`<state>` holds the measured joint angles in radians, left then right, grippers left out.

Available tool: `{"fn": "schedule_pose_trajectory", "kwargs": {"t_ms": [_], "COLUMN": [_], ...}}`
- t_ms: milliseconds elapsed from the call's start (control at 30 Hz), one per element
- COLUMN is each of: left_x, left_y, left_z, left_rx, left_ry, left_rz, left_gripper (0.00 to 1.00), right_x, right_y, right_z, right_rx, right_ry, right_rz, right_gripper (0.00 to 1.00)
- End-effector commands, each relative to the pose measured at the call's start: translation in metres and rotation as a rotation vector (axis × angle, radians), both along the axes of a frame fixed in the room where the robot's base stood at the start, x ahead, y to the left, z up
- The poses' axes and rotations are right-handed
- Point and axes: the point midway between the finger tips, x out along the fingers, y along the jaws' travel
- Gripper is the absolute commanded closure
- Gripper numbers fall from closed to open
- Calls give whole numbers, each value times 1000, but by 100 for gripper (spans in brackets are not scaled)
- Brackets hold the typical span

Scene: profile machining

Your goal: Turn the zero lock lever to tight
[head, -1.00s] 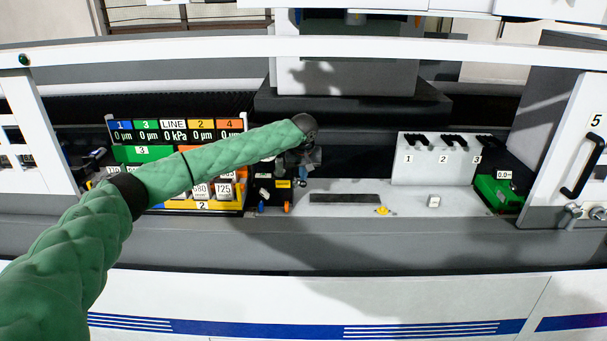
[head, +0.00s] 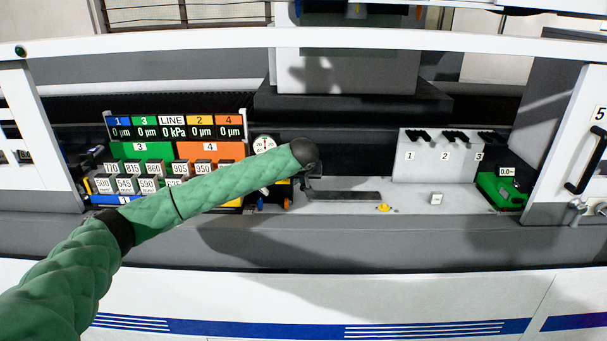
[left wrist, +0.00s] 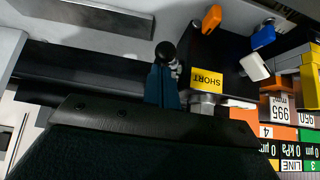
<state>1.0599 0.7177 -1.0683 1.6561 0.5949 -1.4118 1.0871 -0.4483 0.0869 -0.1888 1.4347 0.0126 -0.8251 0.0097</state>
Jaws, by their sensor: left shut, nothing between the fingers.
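A black block (left wrist: 225,50) with a yellow SHORT label (left wrist: 208,80) shows in the left wrist view. An orange lever (left wrist: 211,17), a blue lever (left wrist: 263,37) and a white lever (left wrist: 254,67) stick out of it. No label tells me which one is the zero lock lever. In the head view the orange (head: 287,203) and blue (head: 261,203) levers show small below my forearm. My left gripper (head: 309,187) is shut and empty, just right of the block. Its bluish fingers (left wrist: 163,86) point towards a round black knob (left wrist: 166,50); I cannot tell whether they touch.
A dial gauge (head: 264,144) stands behind my left forearm. A rack of numbered blocks (head: 130,186) and a display (head: 174,129) are at left. A grey stand with slots (head: 436,165) and a green box (head: 500,190) are at right. The grey ledge between is mostly clear.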

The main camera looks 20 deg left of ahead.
Motion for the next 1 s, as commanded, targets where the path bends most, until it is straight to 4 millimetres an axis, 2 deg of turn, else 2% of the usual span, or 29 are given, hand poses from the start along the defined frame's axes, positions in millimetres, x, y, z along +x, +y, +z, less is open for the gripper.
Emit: {"fn": "schedule_pose_trajectory", "kwargs": {"t_ms": [533,1000], "left_x": [-5,-4], "left_y": [-2,0], "left_z": [-9,-5], "left_rx": [-1,-1], "left_ry": [7,9], "left_rz": [-1,0], "left_gripper": [100,100], "right_x": [2,3], "right_y": [0,0], "right_z": [7,8], "right_rx": [1,1], "right_ry": [3,-7], "right_rz": [-1,0], "right_gripper": [100,100]}}
